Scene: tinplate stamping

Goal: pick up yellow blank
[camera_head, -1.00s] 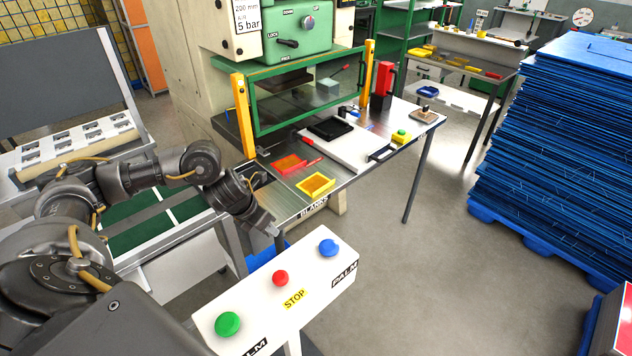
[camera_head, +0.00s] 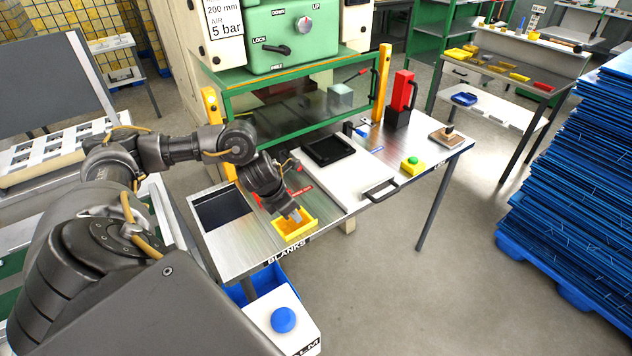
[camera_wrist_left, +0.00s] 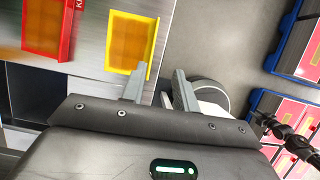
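The yellow blank tray (camera_head: 291,232), a yellow-rimmed square with an amber middle, lies at the front edge of the metal table above the BLANKS label. My left gripper (camera_head: 294,216) points down over it and hides part of it. In the left wrist view the yellow square (camera_wrist_left: 131,42) lies just left of my left gripper's fingers (camera_wrist_left: 161,72). The fingers stand apart with nothing between them; one finger overlaps the square's corner. Whether they touch it is unclear. My right gripper is not seen.
A red-rimmed tray (camera_wrist_left: 45,25) lies beside the yellow one, mostly hidden by my arm in the head view. A white plate with a black pad (camera_head: 328,150), a green button box (camera_head: 412,165) and the green-framed press (camera_head: 300,112) stand close by. Blue sheets (camera_head: 575,165) are stacked right.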

